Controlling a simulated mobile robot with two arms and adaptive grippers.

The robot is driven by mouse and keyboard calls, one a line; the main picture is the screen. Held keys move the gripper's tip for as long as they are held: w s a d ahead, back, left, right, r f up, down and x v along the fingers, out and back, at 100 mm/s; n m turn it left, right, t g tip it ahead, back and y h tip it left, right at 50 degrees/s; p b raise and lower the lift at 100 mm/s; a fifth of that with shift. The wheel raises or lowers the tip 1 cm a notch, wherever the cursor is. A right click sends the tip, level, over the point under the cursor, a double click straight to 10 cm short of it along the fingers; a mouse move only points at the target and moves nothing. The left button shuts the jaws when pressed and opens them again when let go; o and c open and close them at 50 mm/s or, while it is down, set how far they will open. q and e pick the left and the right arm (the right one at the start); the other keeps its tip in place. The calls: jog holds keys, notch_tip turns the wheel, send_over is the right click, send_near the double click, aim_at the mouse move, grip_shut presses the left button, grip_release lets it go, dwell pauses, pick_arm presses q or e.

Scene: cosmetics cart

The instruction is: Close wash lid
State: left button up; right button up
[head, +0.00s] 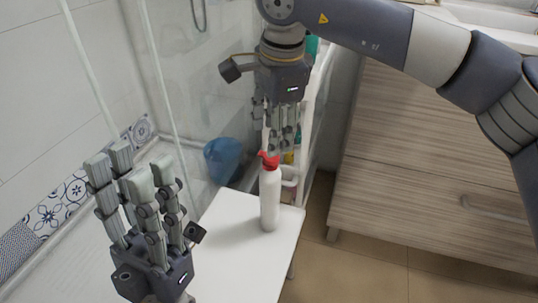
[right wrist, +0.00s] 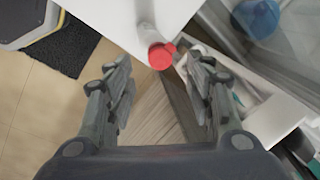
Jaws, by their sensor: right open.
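The wash bottle (head: 270,197) is white and stands upright on a white table (head: 232,262). Its red lid (head: 268,160) has a part sticking out at the upper left; whether it is open is too small to tell. In the right wrist view the red lid (right wrist: 161,56) shows from above, on top of the white bottle (right wrist: 147,33). My right gripper (head: 276,143) is open and points down just above and behind the lid. In its wrist view the lid lies ahead, between the fingers' directions. My left gripper (head: 130,168) is open, empty, fingers up, left of the bottle.
A white shelf cart (head: 307,125) with items stands behind the bottle, close to my right gripper. A glass panel (head: 165,75) and a blue object (head: 222,160) are at the left. A wooden cabinet (head: 430,150) fills the right. The table front is clear.

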jog(key=f, duration=0.2)
jog(key=f+b, duration=0.1)
jog(key=f, duration=0.1)
jog(key=w+f, duration=0.1)
jog(key=f, duration=0.1)
jog(key=shift+a+f+b, duration=0.1)
jog(key=shift+a+b, duration=0.2)
jog(key=shift+b, duration=0.1)
jog(key=shift+c, duration=0.6)
jog(key=c, duration=0.8)
